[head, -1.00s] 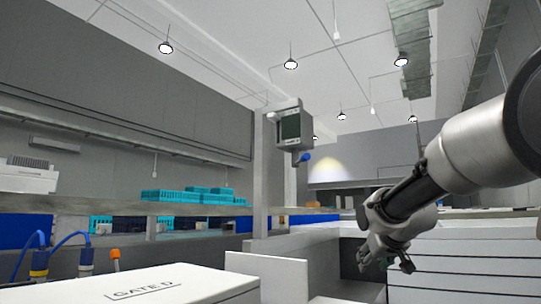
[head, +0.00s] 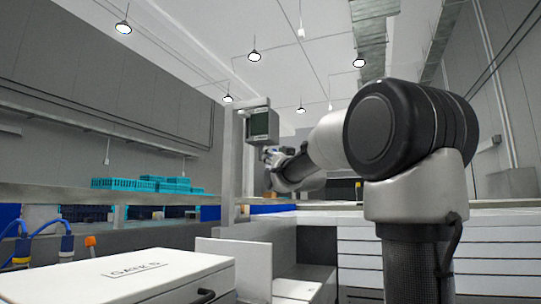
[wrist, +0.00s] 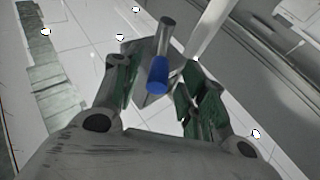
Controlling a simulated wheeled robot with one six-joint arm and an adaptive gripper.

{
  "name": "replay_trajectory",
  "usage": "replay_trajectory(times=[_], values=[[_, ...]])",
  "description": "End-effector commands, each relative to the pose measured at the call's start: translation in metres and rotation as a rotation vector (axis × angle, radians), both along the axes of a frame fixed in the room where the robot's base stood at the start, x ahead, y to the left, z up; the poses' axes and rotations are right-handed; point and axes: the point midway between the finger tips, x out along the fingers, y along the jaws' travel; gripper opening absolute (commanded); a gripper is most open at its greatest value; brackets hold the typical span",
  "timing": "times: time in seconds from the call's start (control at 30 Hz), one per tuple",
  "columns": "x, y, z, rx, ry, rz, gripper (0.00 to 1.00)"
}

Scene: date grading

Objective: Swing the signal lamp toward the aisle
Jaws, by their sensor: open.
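The signal lamp (head: 262,126) is a grey box with a dark greenish face, mounted high on a grey post (head: 228,160) in the head view. Its blue-ended handle (wrist: 157,74) points at the wrist camera, between my two fingers. In the wrist view the lamp's grey body (wrist: 146,50) is behind the handle. My gripper (wrist: 160,88) is open, with a dark green-padded finger on each side of the handle. A gap shows on both sides, so I see no grip. In the head view my gripper (head: 274,166) is just below the lamp, and its fingertips are hard to make out.
A white box marked "GATE D" (head: 150,272) stands at the front left. Teal crates (head: 165,184) sit on a shelf behind. Blue cables (head: 40,225) stand at far left. White drawers (head: 365,262) are at the right, below my arm. Air around the lamp looks clear.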

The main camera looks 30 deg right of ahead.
Motion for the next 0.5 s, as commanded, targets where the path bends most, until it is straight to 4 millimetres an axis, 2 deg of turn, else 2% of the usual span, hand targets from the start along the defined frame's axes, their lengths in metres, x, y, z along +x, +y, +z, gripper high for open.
replay_trajectory(times=[0.1, 0.2, 0.5], values=[[0.016, -0.002, 0.006, 0.0, 0.001, 0.0, 0.42], [0.024, -0.003, 0.01, 0.0, 0.001, 0.0, 0.42], [0.028, -0.003, 0.011, 0.0, 0.002, 0.0, 0.42]])
